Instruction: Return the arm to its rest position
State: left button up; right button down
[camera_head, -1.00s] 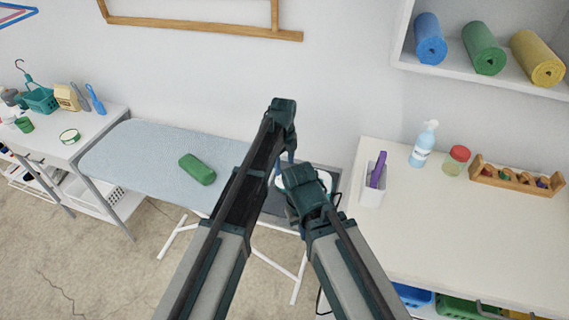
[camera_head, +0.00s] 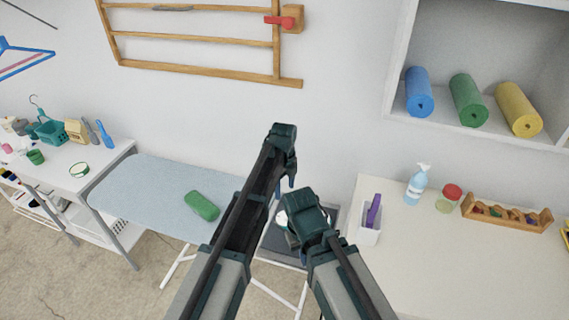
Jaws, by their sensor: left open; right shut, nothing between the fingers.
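My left arm rises from the bottom centre, and its gripper (camera_head: 287,183) hangs at its far end, in front of the wall and the ironing board's right end. Its fingers are small and partly hidden, with nothing seen between them. My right arm is lower and to the right. Its gripper (camera_head: 296,250) points down over the dark rest at the board's right end, mostly hidden behind my own wrist, and no held object shows.
The blue ironing board (camera_head: 140,190) bears a green rolled cloth (camera_head: 202,206). A white counter (camera_head: 440,260) at right holds a white holder (camera_head: 369,236), a spray bottle (camera_head: 417,185), a jar (camera_head: 448,198) and a wooden rack (camera_head: 505,212). A white side table (camera_head: 60,175) stands left. A wall shelf (camera_head: 470,125) holds rolled mats.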

pick_arm(q)
jog(key=s+a+n, duration=1.8)
jog(key=s+n, duration=0.3)
jog(key=n, duration=0.5)
jog(key=s+d+f+m+b, duration=0.1)
jog(key=s+d+f+b, duration=0.1)
jog(key=d, duration=0.3)
jog(key=s+d+f+m+y+b, duration=0.1)
jog(key=s+d+f+m+b, duration=0.1)
jog(key=d, duration=0.4)
jog(key=shift+s+d+m, duration=0.25)
jog(key=shift+s+m, duration=0.05)
jog(key=shift+s, duration=0.3)
